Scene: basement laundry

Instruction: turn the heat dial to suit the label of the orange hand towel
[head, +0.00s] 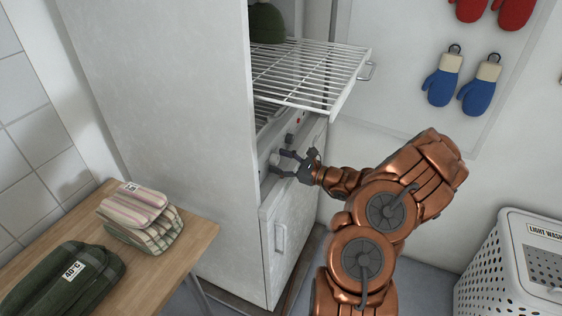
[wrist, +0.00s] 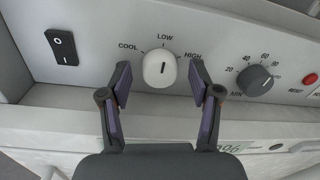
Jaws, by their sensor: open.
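The white heat dial (wrist: 159,69) is on the panel, marked COOL, LOW and HIGH. Its dark pointer line stands about upright, toward LOW. My gripper (wrist: 160,76) is open, with one finger on each side of the dial; I cannot tell whether either touches it. In the head view my gripper (head: 279,163) reaches the panel of the white cabinet (head: 180,120). I see no orange hand towel.
A black rocker switch (wrist: 62,47) is left of the dial. A grey minute dial (wrist: 255,80) and a red button (wrist: 309,79) are to the right. A wire rack (head: 310,75) juts out above my gripper. A white laundry basket (head: 515,275) stands at the lower right.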

